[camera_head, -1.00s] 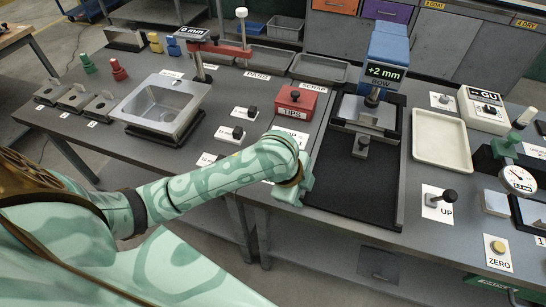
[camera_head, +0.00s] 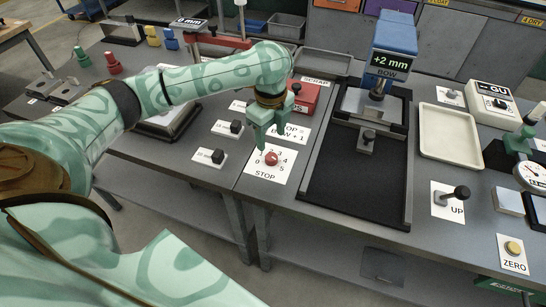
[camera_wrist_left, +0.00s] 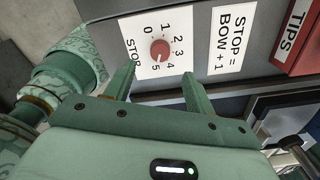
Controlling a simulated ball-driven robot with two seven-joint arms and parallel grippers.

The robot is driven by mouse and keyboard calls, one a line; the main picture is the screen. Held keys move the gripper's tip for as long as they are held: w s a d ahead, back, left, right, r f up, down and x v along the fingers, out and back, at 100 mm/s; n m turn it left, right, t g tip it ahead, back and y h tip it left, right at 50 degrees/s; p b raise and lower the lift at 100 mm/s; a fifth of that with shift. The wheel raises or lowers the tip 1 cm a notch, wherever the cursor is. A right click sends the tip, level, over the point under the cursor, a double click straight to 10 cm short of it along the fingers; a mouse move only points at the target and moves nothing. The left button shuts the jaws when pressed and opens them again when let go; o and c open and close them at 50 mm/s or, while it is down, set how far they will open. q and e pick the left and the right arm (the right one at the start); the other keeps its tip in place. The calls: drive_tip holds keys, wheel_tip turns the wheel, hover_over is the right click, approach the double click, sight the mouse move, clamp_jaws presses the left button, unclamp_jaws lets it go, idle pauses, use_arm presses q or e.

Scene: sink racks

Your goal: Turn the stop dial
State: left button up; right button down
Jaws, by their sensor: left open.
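The stop dial (camera_head: 271,158) is a small red knob on a white card marked STOP with numbers 0 to 5, near the front edge of the bench. It also shows in the left wrist view (camera_wrist_left: 160,50), between and beyond the fingertips. My left gripper (camera_head: 272,143) is open and empty, pointing down just above and behind the dial, apart from it. In the left wrist view its two fingers (camera_wrist_left: 158,82) stand either side of the dial. A card reading STOP = BOW + 1 (camera_wrist_left: 229,45) lies beside it. The bow display (camera_head: 390,62) reads +2 mm. My right gripper is not seen.
A red TIPS box (camera_head: 304,96) stands behind the gripper. A black-framed fixture (camera_head: 350,185) is to the right, with a cream tray (camera_head: 448,132) beyond it. Black knobs on cards (camera_head: 218,155) sit to the left. An UP lever (camera_head: 460,193) is at right.

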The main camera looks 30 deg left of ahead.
sight(271, 156)
use_arm(q)
wheel_tip(271, 156, down, 8)
drive_tip(key=b, duration=0.3)
drive_tip(key=shift+r, duration=0.25)
drive_tip(key=shift+c, duration=0.3)
drive_tip(key=c, duration=0.9)
